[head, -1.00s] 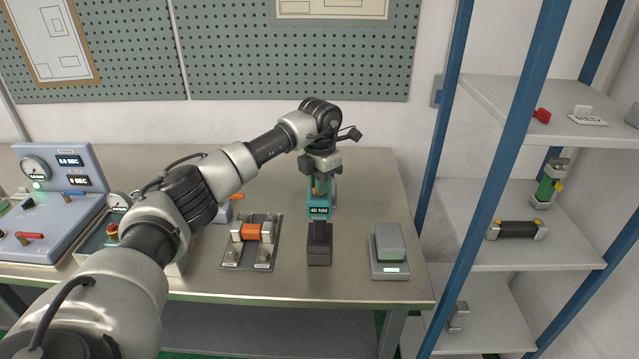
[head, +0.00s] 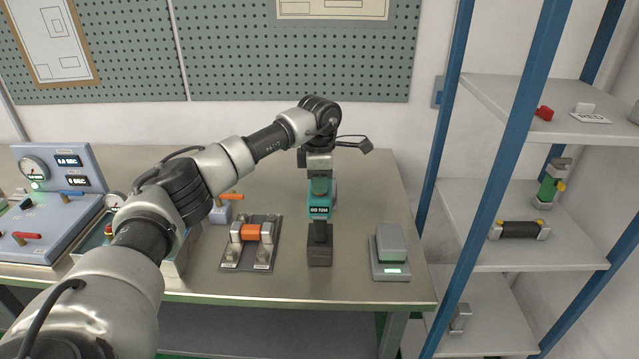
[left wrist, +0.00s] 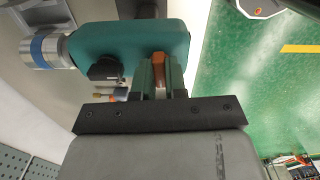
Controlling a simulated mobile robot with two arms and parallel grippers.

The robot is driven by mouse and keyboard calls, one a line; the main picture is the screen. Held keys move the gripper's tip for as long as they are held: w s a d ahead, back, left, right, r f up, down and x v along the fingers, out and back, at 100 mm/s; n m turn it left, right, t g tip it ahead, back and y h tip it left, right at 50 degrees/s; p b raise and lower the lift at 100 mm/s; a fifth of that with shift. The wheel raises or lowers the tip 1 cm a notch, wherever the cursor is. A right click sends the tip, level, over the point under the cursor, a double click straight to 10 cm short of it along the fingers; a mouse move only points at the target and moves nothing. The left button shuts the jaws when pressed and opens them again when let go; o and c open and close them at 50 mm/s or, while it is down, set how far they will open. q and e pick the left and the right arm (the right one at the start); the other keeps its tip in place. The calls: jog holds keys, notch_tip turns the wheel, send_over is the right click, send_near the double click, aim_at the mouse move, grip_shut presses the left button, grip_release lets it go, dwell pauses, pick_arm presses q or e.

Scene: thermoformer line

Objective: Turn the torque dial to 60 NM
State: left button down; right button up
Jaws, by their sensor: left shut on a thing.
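The teal torque tool (head: 320,197) stands upright in a dark block holder (head: 320,256) on the bench. Its small display (head: 319,211) appears to read 60 NM. My left gripper (head: 319,180) points down at the top of the tool, and its jaws hide the torque dial there in the head view. In the left wrist view the teal tool body (left wrist: 125,48) lies beyond the jaws. My left gripper (left wrist: 160,76) is shut on the torque dial, whose orange-brown part (left wrist: 160,68) shows between the fingers. My right gripper is not in view.
A fixture with an orange block (head: 251,234) stands left of the holder, and a grey device with a lit green strip (head: 390,254) stands right. A control console (head: 60,205) is at far left. A blue-framed shelf (head: 545,200) stands right of the bench.

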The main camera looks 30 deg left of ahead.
pick_arm(q)
jog(key=shift+m, duration=0.3)
dwell(0.4)
jog(key=c, duration=1.2)
grip_release()
jog(key=shift+o, duration=0.2)
jog(key=shift+r, duration=0.1)
jog(key=shift+r+b, duration=0.3)
jog(key=shift+r, duration=0.1)
notch_tip(320, 180, up, 10)
jog(key=b, duration=0.2)
jog(key=shift+f, duration=0.1)
